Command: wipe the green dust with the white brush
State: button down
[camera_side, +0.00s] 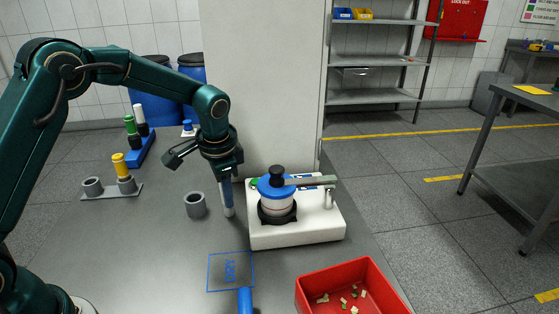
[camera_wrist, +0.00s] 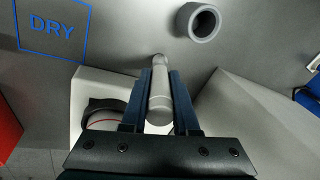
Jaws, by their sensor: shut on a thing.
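My gripper (camera_side: 227,198) points down at the table, between the grey cup and the white press. In the wrist view, my gripper (camera_wrist: 160,76) is shut on a light grey rod (camera_wrist: 158,98) with a rounded end, like a pestle. The rod's lower end (camera_side: 229,212) shows below the fingers, close to the table; I cannot tell whether it touches. A white-topped piece with a dark lower part (camera_side: 139,114) stands in the blue rack, beside a green-topped one; it may be the white brush. I cannot make out any green dust.
The white press (camera_side: 295,235) with its blue top stands close right of my gripper. The grey cup (camera_side: 195,206) is at left; it also shows in the wrist view (camera_wrist: 203,25). A DRY square (camera_side: 230,272), a blue handle (camera_side: 245,300) and a red bin (camera_side: 345,270) lie in front.

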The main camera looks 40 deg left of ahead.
jog(key=shift+s+d, duration=0.1)
jog(key=shift+s+d, duration=0.7)
dwell(0.4)
jog(key=shift+s+d, duration=0.75)
jog(key=shift+s, duration=0.05)
jog(key=shift+s+d, duration=0.1)
jog(key=shift+s+d, duration=0.7)
notch_tip(320, 180, up, 7)
dwell(0.7)
